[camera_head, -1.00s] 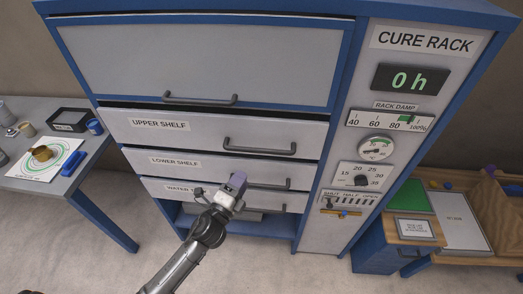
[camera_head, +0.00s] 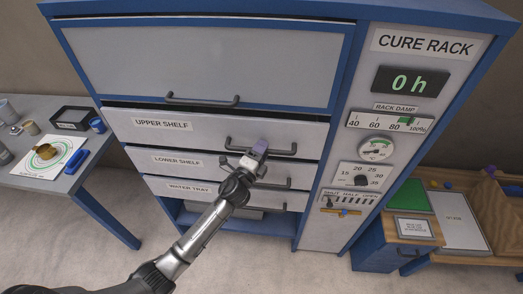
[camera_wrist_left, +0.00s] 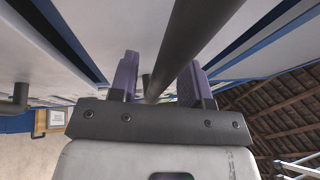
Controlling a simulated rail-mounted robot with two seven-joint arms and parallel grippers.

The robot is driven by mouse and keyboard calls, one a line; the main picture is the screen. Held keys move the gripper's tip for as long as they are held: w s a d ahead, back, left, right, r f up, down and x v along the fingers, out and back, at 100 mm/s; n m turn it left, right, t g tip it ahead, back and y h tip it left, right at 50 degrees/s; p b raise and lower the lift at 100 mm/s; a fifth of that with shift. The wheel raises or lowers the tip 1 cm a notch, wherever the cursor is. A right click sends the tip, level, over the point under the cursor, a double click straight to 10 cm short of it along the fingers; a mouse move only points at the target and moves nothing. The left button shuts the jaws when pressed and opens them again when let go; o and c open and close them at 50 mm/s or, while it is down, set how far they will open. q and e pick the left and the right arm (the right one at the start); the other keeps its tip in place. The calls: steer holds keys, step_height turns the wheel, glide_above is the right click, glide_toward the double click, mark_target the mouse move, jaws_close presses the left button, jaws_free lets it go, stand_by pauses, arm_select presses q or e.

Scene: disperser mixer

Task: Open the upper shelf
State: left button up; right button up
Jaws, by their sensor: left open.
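The upper shelf (camera_head: 150,125) is a grey drawer front with a dark bar handle (camera_head: 285,152), in the upper middle of the cure rack. It looks shut. My left gripper (camera_head: 259,148) is at the middle of this handle in the head view and covers part of it. In the left wrist view, the dark bar (camera_wrist_left: 190,45) runs between the two purple fingers (camera_wrist_left: 160,80). The fingers are open, with space beside the bar. My right gripper is out of view.
The lower shelf (camera_head: 165,160) and water tray (camera_head: 160,185) fronts sit below, each with a handle. A large panel (camera_head: 200,65) is above. A control column with dials (camera_head: 376,149) is at right. Side tables (camera_head: 90,200) flank the rack.

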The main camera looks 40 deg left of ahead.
arm_select(q)
steer(key=shift+c, duration=0.3)
jaws_close()
stand_by(0.3)
